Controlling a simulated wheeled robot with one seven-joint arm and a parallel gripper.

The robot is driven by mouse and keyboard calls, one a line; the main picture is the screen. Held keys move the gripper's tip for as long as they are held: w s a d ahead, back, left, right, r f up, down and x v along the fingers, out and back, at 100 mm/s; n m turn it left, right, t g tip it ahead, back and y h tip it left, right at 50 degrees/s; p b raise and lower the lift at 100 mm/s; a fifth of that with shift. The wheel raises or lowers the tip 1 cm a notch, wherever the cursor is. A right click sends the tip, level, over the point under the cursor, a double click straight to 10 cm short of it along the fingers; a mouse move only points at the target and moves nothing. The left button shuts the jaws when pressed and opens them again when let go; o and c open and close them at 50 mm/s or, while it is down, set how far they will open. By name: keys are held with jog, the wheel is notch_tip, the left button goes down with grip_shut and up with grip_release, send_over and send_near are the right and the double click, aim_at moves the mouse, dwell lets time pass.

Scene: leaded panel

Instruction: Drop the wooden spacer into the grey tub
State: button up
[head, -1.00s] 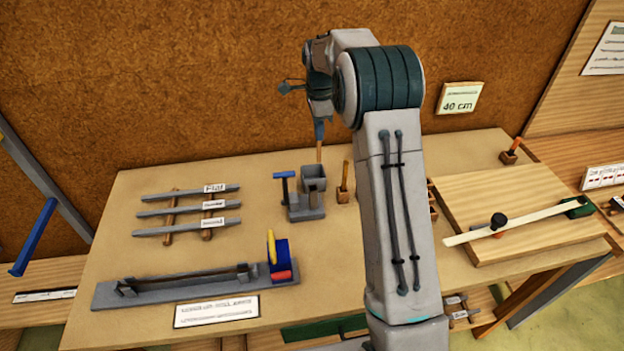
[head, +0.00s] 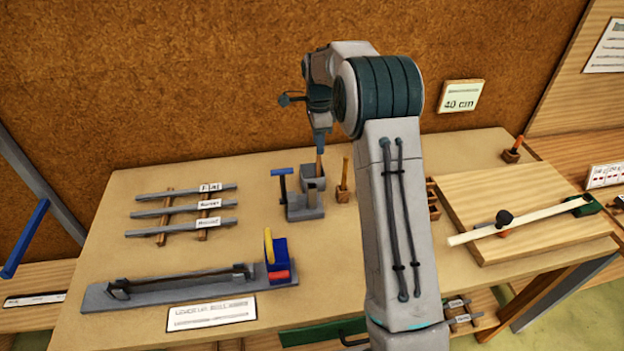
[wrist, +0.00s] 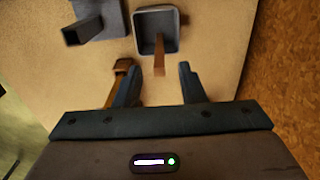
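The wooden spacer (wrist: 159,56) is a narrow light-brown stick. In the wrist view it stands out over the near rim of the grey tub (wrist: 140,33), its far end within the tub's opening. My gripper (wrist: 160,78) is open, with clear gaps between both fingers and the spacer. In the head view my gripper (head: 320,143) points down above the tub (head: 309,182), and the spacer (head: 319,164) shows below the fingers, its lower part hidden at the tub. I cannot tell whether it touches the tub's floor.
A wooden-handled tool (head: 344,177) stands close on the right. Grey bars on a rack (head: 180,213) lie left, and a wooden board (head: 540,205) lies right.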

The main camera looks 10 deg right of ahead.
notch_tip(320, 180, up, 14)
jog(key=shift+b, duration=0.4)
dwell(0.4)
jog(key=s+r+n+t, duration=0.25)
jog(key=s+n, duration=0.75)
jog(key=s, duration=1)
jog(key=s+f+n, duration=0.4)
jog(key=s, duration=0.4)
jog(key=s+f+n, duration=0.4)
jog(key=s, duration=0.5)
jog(key=shift+s+t, duration=0.15)
jog(key=shift+t, duration=0.3)
